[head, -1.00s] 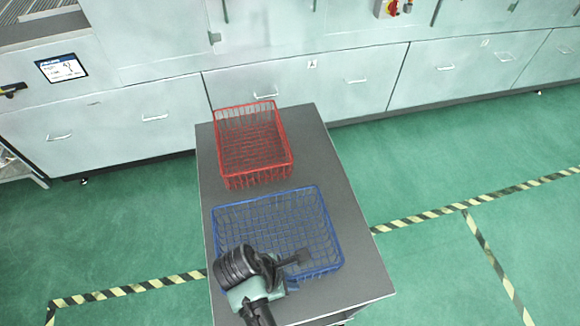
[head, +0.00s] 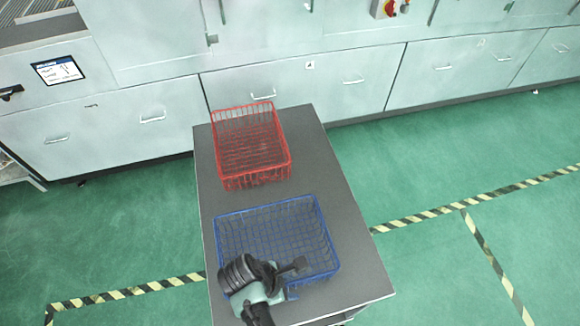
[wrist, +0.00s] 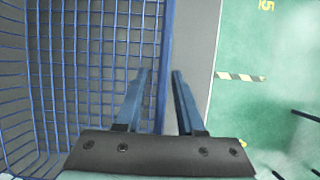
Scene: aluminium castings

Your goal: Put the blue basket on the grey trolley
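The blue wire basket (head: 275,228) sits on the near half of the grey trolley top (head: 345,220) and looks level. My gripper is at its near side in the head view, where the arm hides part of the rim and the fingertips. In the wrist view, my gripper (wrist: 162,73) straddles the basket's rim (wrist: 167,35), one finger inside and one outside. The fingers stand apart, with a gap between the rim and the inside finger. The basket looks empty.
A red wire basket (head: 250,165) stands on the far half of the trolley, behind the blue one with a narrow gap. Pale cabinets (head: 330,90) line the back. The green floor (head: 480,170) with striped tape is clear on both sides.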

